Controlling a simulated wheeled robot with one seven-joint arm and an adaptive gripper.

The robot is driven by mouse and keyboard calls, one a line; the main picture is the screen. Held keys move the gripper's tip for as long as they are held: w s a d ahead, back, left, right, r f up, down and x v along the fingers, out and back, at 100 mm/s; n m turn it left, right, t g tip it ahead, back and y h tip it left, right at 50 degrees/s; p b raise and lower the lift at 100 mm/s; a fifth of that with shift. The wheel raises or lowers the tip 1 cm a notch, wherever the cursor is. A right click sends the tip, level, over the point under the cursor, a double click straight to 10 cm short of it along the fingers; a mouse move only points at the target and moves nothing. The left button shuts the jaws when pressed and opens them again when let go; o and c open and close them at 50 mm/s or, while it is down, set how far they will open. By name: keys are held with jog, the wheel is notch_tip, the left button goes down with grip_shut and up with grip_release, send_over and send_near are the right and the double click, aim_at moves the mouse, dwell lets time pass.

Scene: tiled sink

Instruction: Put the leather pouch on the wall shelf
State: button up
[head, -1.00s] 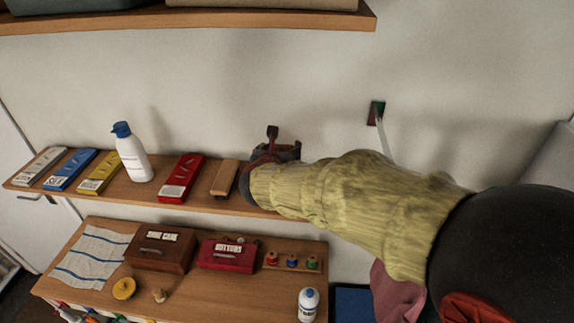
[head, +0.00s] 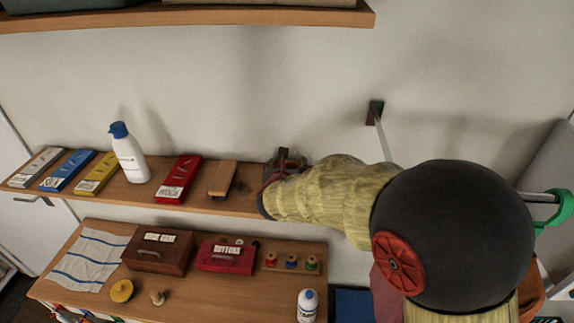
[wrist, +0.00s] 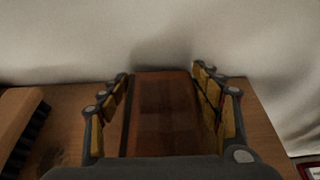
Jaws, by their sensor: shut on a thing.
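My gripper (head: 285,160) is at the right end of the wall shelf (head: 240,206) in the head view. In the wrist view, my gripper (wrist: 161,78) has its fingers on both sides of the reddish-brown leather pouch (wrist: 162,112) and is shut on it. The pouch is over the bare right end of the wall shelf (wrist: 262,128), close to the wall. I cannot tell whether its underside touches the board. In the head view the pouch is mostly hidden by my gripper and forearm.
A wooden brush (head: 222,178) lies just left of my gripper; it also shows in the wrist view (wrist: 14,118). A red box (head: 179,178) and white bottle (head: 129,153) are farther left. A higher shelf (head: 200,17) hangs above. A bench (head: 215,288) with boxes stands below.

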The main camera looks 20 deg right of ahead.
jog(key=o, duration=1.4)
jog(key=shift+o, duration=0.2)
jog(key=v, duration=1.1)
jog(key=shift+s+a+r, duration=0.15)
jog(key=shift+s, duration=0.15)
jog(key=s+d+m, duration=0.2)
jog(key=s+d+r+m+g+h, duration=0.1)
jog(key=s+d+m, duration=0.1)
jog(key=d+m, duration=0.1)
jog(key=s+d+m+g, duration=0.1)
jog(key=s+d+m, duration=0.1)
jog(key=m, duration=0.1)
jog(key=shift+s+d+r+h, duration=0.1)
jog(key=shift+d+r+h, duration=0.05)
jog(key=shift+r+h, duration=0.2)
jog(key=s+d+m+g, duration=0.4)
jog(key=s+m, duration=0.6)
jog(key=s+a+m+y, duration=0.7)
jog(key=s+a+m, duration=0.2)
jog(key=s+m, duration=0.2)
jog(key=shift+f+m+g, duration=0.4)
jog(key=shift+f+m, duration=0.1)
jog(key=shift+m, duration=0.7)
